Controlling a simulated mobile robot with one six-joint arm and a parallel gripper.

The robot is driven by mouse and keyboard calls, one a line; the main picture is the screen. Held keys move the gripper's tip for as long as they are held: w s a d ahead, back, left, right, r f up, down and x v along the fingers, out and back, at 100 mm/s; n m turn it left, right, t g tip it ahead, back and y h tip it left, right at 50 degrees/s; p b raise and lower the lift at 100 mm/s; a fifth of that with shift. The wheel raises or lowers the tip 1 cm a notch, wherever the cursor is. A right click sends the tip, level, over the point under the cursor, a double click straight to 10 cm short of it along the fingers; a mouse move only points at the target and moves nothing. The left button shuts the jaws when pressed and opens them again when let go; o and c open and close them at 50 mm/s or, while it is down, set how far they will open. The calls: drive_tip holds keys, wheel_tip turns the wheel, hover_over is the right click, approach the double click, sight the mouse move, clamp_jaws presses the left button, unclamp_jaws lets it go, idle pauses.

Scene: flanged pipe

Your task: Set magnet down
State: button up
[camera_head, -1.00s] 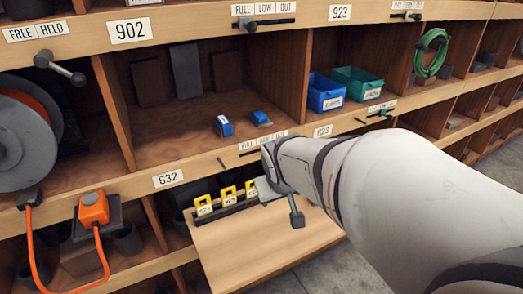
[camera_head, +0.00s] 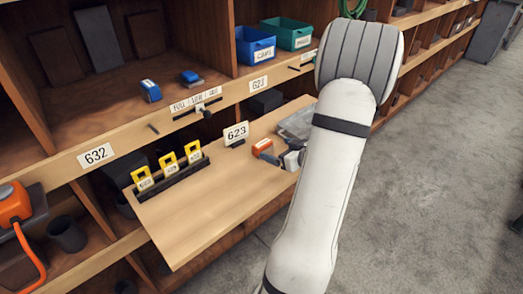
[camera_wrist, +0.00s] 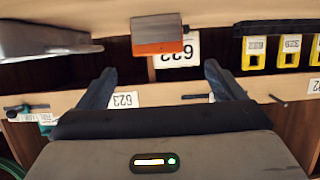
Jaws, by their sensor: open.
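My gripper (camera_head: 276,158) is just to the right of the block in the head view, low over the board. In the wrist view my gripper (camera_wrist: 157,72) is open and empty. The card is partly hidden behind the block there.
A rack with several yellow tags (camera_head: 168,167) stands on the board's left. A grey object (camera_head: 297,122) lies at its far right, partly behind my arm. Blue items (camera_head: 151,91) and blue (camera_head: 254,46) and green (camera_head: 290,34) bins sit on the shelf above. The board's front is clear.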

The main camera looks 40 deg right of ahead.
sight(264, 144)
drive_tip(key=x, duration=0.7)
drive_tip(key=shift+d+r, duration=0.1)
drive_tip(key=shift+r, duration=0.05)
drive_tip(key=shift+c, duration=0.4)
drive_tip(key=shift+r, duration=0.1)
drive_tip(key=c, duration=1.4)
